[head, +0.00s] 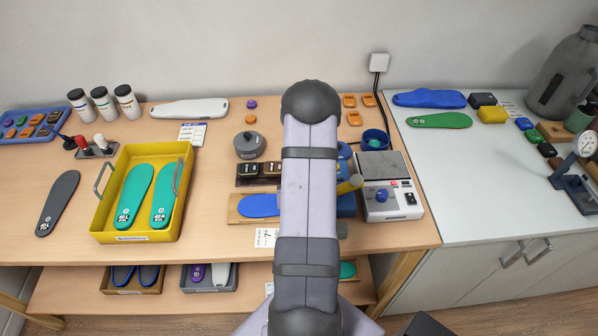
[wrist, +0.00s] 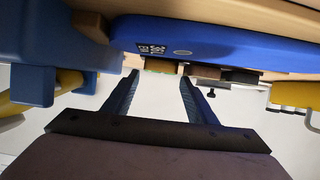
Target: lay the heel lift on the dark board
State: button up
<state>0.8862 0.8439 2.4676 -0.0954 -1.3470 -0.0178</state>
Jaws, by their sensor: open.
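I cannot tell for sure which piece is the heel lift. Small dark labelled blocks (head: 248,169) stand on a dark brown board (head: 243,182), left of my arm in the head view; the arm covers the board's right side. In the wrist view my gripper (wrist: 160,78) is open, with nothing held between its two fingers. A blue insole (wrist: 215,45) with a square code mark crosses the top of that view, beyond the fingertips. In the head view my gripper is hidden behind my arm.
A blue insole (head: 259,206) lies on a light wooden board just left of my arm. A yellow tray (head: 137,237) holds two green insoles. A scale (head: 391,205) stands right of my arm. Orange pieces (head: 350,100) lie at the back. Bare tabletop shows between tray and boards.

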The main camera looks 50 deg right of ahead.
jog(key=shift+p+v, duration=0.6)
jog(key=shift+v, duration=0.6)
jog(key=shift+s+a+r+p, duration=0.25)
jog(key=shift+s+a+p, duration=0.1)
jog(key=shift+w, duration=0.1)
